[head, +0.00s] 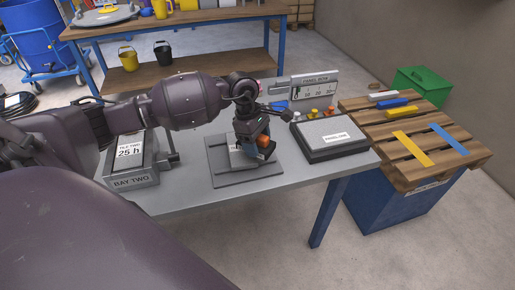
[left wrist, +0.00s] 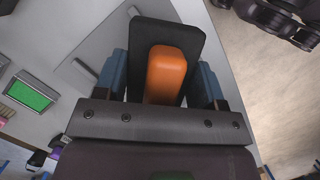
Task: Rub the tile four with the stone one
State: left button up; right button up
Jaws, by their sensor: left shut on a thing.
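My left gripper (head: 261,147) is over the grey plate (head: 232,179) on the table. It is shut on an orange grip (left wrist: 165,74) of a dark block, which I take to be stone one (left wrist: 188,37). In the left wrist view, blue fingers flank the orange grip. A light tile (head: 240,159) lies on the plate under the gripper, largely hidden; its number is not readable. Whether the block touches it I cannot tell. Another tile (head: 129,151), marked "25 h", sits in a grey holder labelled "BAY TWO" (head: 131,183). My right gripper is not recognisable in either view.
A dark, flat case (head: 329,151) with a pale labelled top stands right of the plate, with small coloured knobs behind it. A grey gauge panel (head: 312,87) rises at the table's back. A pallet (head: 446,152) with coloured strips is at the right. The table's front right is clear.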

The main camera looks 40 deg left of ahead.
pick_arm(q)
jog(key=shift+w+r, duration=0.2)
jog(key=shift+r, duration=0.75)
jog(key=shift+r+p, duration=0.65)
jog(key=shift+r, duration=0.55)
jog(key=shift+r, duration=0.1)
